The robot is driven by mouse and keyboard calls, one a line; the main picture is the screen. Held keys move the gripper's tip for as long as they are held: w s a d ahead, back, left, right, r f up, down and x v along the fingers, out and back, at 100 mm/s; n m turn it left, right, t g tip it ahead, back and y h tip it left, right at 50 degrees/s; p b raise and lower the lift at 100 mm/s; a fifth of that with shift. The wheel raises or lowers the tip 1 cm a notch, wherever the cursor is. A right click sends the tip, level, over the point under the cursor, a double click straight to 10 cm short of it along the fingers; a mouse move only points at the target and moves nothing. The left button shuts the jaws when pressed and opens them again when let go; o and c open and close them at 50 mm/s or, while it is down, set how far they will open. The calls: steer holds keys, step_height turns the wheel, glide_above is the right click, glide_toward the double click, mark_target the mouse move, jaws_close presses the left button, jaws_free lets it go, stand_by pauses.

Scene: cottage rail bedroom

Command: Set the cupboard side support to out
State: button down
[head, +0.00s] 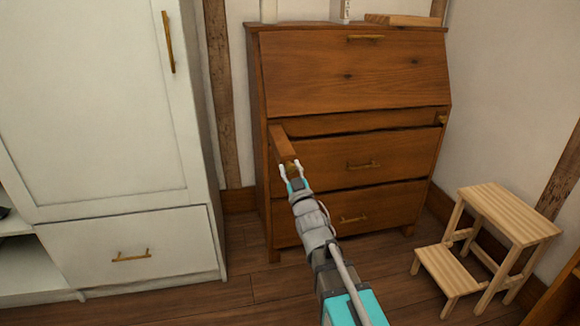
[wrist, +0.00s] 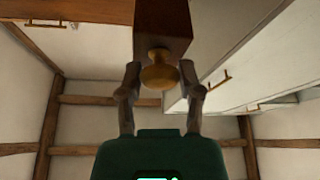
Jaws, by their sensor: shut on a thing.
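The wooden cupboard (head: 350,70) is a brown bureau with its sloping front closed. Its left side support (head: 283,144) sticks out forward from the body as a square wooden bar, and it also shows in the wrist view (wrist: 163,25). A round brass knob (wrist: 159,76) is on the bar's end. My gripper (head: 291,170) is at that end, its fingers on either side of the knob and shut on it; the fingers also show in the wrist view (wrist: 160,68). A small knob (head: 442,119) at the right marks the other support, which looks flush with the front.
A white cabinet (head: 100,110) with a lower drawer (head: 132,252) stands left of the cupboard. A light wooden step stool (head: 497,213) stands to the right. Bare floor (head: 250,292) lies in front of the cupboard. The cupboard's two lower drawers (head: 350,165) are closed.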

steer(key=shift+c, duration=1.3)
jaws_free()
steer(key=shift+w, duration=0.1)
